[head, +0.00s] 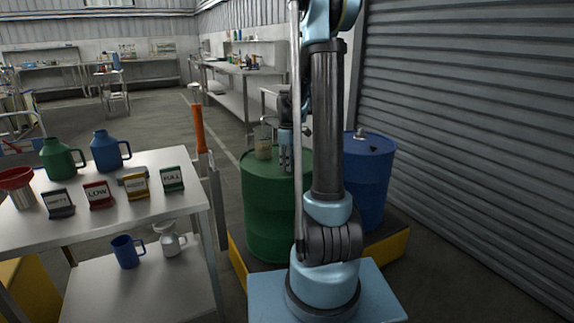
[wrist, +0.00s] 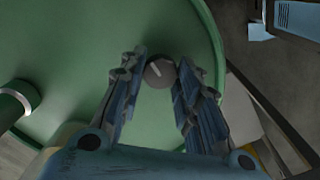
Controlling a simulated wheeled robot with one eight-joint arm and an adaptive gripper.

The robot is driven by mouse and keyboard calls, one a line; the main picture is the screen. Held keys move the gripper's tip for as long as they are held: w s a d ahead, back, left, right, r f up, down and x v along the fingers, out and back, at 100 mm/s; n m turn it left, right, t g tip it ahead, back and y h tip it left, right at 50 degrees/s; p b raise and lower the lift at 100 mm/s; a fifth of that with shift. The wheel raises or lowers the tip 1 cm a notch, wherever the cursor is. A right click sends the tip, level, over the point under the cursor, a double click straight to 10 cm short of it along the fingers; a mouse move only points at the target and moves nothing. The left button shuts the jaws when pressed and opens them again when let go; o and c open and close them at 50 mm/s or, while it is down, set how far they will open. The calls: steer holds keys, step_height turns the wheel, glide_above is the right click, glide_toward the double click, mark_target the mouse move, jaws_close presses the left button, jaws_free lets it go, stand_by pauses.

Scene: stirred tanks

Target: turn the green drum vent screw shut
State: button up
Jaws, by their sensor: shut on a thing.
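The green drum (head: 268,215) stands upright behind my arm in the head view. Its round green top (wrist: 90,75) fills much of the wrist view. The vent screw (wrist: 159,72) is a small dark round knob with a pale line across its top, near the right side of the lid. My gripper (wrist: 160,75) is over the lid with its two blue-grey fingers shut on the vent screw, one on each side. In the head view my gripper (head: 286,165) points down over the drum top, partly hidden by my arm.
A blue drum (head: 370,185) stands to the right, beside the shutter wall. Both drums stand on a yellow-edged base (head: 240,265). A table (head: 130,205) with jugs, a red funnel and several label signs is at the left. In the wrist view a green pipe fitting (wrist: 15,103) rises at the lid's left.

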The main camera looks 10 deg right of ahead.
steer(key=m, duration=0.8)
steer(key=shift+m, duration=0.3)
steer(key=m, duration=0.4)
steer(key=shift+m, duration=2.1)
steer(key=o, duration=1.1)
steer(key=shift+r, duration=0.1)
